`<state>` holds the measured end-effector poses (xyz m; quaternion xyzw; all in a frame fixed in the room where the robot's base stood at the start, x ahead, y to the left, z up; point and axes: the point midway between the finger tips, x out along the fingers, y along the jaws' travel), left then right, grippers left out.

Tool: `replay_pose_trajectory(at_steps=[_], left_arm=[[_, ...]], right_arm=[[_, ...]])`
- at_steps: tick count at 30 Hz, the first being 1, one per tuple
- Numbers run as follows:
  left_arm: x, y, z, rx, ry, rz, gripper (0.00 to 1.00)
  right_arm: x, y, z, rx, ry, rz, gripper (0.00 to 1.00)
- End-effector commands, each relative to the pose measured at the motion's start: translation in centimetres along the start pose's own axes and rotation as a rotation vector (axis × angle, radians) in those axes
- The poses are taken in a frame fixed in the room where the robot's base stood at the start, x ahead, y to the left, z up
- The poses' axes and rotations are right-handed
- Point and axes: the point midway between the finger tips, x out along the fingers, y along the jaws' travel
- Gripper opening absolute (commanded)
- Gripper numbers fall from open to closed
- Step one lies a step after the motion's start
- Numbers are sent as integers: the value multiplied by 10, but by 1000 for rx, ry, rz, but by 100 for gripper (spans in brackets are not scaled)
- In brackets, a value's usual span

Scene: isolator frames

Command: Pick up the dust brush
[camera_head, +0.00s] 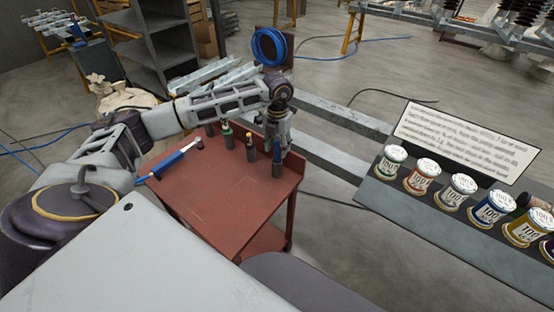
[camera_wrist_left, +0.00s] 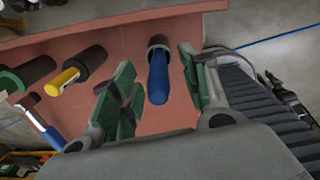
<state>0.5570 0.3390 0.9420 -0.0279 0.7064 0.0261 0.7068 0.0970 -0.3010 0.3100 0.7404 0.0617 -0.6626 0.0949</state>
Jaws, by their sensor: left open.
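A red cart (camera_head: 222,196) carries several upright handled tools in dark cylindrical holders. A blue-handled one (camera_head: 277,168) stands at its right end. It also shows in the wrist view (camera_wrist_left: 158,78). A yellow-handled one (camera_head: 250,150) and a green-handled one (camera_head: 227,136) stand to its left. A longer blue tool (camera_head: 172,163) lies flat at the cart's left edge. Bristles are not visible, so I cannot tell which is the dust brush. My left gripper (camera_head: 277,148) is open above the right-end holder. In the wrist view its green-padded fingers (camera_wrist_left: 158,88) lie either side of the blue handle.
A dark bench (camera_head: 410,208) at the right bears several labelled cans (camera_head: 456,191) and a text board (camera_head: 465,143). A blue coil (camera_head: 269,46) hangs behind my left arm. Grey rails (camera_head: 340,118) lie behind the cart. The cart's front surface is clear.

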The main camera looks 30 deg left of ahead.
Motion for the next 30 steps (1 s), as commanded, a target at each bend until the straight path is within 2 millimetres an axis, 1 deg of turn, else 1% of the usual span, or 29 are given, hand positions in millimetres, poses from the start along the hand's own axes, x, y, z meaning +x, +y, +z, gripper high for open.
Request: replay_pose_trajectory(at_steps=[9, 12, 16, 22, 27, 28, 30], left_arm=[[34, 2, 0, -1, 2, 1, 45], [40, 2, 0, -1, 1, 1, 45], [43, 2, 0, -1, 0, 1, 45], [43, 2, 0, 0, 0, 1, 45], [43, 2, 0, 0, 0, 1, 45], [43, 2, 0, 0, 0, 1, 44], [43, 2, 0, 0, 0, 1, 35]], right_arm=[[-8, -23, 14, 5, -17, -24, 40], [-9, -24, 14, 5, -18, -25, 40], [-9, -21, 12, 4, -15, -23, 40], [-8, -15, 6, 3, -8, -16, 40], [-8, -13, 1, 4, -3, -14, 40], [-8, -13, 1, 4, -3, -14, 40], [-8, -13, 0, 4, -2, -14, 40]])
